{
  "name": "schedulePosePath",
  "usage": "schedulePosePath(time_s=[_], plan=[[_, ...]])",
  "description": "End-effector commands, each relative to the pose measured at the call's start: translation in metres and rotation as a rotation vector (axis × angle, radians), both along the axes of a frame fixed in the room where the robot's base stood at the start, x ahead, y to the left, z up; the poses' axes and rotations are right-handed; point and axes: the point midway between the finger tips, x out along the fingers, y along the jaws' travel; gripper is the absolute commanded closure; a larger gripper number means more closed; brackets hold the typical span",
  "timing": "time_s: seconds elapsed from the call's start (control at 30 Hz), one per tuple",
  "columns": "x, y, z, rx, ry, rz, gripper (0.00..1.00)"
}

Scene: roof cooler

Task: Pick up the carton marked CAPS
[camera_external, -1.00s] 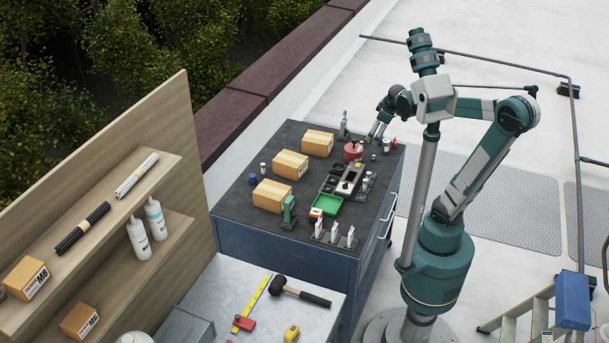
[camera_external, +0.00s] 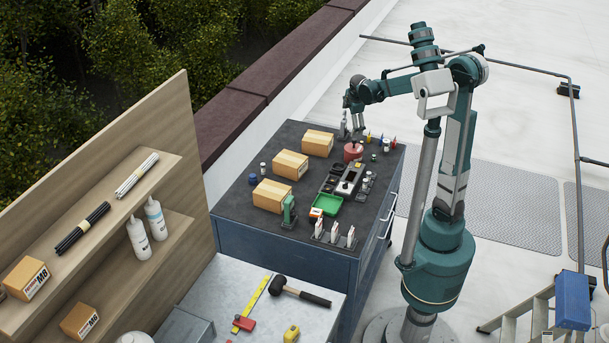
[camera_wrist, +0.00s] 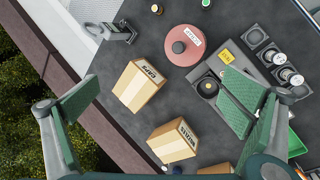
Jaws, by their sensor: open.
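Three tan cartons with pale tape stand in a row on the dark bench top: the back carton (camera_external: 317,144), the middle carton (camera_external: 289,165) and the front carton (camera_external: 271,196). In the wrist view, the back carton (camera_wrist: 138,87) has a short dark marking that may read CAPS, but it is too small to be sure. The middle carton (camera_wrist: 172,142) has a longer marking I cannot read. My gripper (camera_external: 352,134) is open and empty, above the bench's back part, right of the back carton. In the wrist view, its green-padded fingers (camera_wrist: 165,90) stand wide apart.
A red round canister (camera_external: 353,152) stands right of the back carton. A grey fixture tray (camera_external: 343,182), a green tray (camera_external: 327,206) and several small jars lie to the front. A grey tool (camera_wrist: 112,32) stands beyond the back carton. A low wall (camera_external: 245,105) runs behind the bench.

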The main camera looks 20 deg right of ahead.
Motion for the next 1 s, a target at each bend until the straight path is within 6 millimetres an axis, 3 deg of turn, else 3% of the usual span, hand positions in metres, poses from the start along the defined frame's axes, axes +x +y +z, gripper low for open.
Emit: schedulePosePath(time_s=[0.47,1.0], plan=[[0.072,0.043,-0.047,-0.173,0.090,0.314,0.00],[0.138,0.095,-0.122,-0.357,0.203,0.668,0.00]])
